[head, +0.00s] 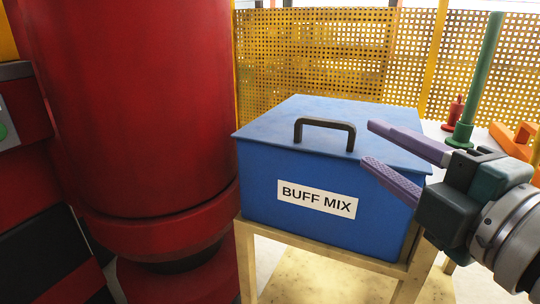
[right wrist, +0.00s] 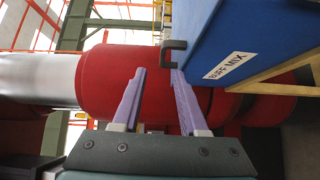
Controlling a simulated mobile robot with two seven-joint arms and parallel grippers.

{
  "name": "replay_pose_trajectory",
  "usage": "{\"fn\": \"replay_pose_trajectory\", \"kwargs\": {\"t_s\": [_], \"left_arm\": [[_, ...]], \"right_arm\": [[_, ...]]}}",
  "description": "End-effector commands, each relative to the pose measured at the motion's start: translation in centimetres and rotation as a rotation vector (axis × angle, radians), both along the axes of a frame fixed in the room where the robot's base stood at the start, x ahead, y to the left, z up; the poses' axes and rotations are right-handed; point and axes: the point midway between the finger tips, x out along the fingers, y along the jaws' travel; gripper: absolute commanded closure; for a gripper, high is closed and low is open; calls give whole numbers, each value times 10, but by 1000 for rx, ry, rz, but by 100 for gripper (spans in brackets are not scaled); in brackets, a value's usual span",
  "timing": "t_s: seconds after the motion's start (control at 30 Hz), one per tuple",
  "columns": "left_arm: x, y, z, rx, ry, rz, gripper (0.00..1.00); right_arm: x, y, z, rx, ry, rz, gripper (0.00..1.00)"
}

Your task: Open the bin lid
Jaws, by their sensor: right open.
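The blue bin (head: 270,185) carries a "BUFF MIX" label and stands on a wooden stand. Its flat blue lid (head: 270,120) lies closed on top, with a dark arched handle (head: 325,124) standing up from it. My right gripper (head: 368,143) comes in from the right, open and empty, its purple fingers pointing left toward the handle. In the head view the fingertips appear just right of the handle and not around it. The right wrist view shows the open fingers (right wrist: 157,72), with the bin (right wrist: 240,45) and handle (right wrist: 172,55) to their right. My left gripper is not in view.
A large red cylinder (head: 130,110) stands close to the left of the bin. A yellow perforated fence (head: 320,50) runs behind it. A green post (head: 483,85) and orange parts (head: 515,140) are at the right. The wooden stand (head: 247,265) holds the bin.

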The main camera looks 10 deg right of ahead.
Motion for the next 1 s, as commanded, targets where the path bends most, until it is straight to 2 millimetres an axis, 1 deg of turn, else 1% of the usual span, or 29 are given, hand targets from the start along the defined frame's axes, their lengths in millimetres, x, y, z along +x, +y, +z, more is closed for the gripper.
{"fn": "replay_pose_trajectory", "kwargs": {"t_s": [0.03, 0.17, 0.27, 0.5, 0.7, 0.83, 1.0], "left_arm": [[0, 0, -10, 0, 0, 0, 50], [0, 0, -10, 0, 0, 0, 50], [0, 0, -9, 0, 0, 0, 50], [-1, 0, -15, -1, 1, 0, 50], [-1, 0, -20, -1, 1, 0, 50], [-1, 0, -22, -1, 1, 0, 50], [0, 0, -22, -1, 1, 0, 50]], "right_arm": [[1, 1, -8, -11, -9, 8, 57], [5, 3, -7, -22, -20, 15, 57], [16, 5, -5, -22, -20, 14, 57], [56, 13, -5, -22, -20, 13, 57], [85, 18, -6, -20, -18, 13, 57], [95, 20, -6, -19, -16, 13, 57], [98, 21, -5, -19, -16, 13, 57]]}}
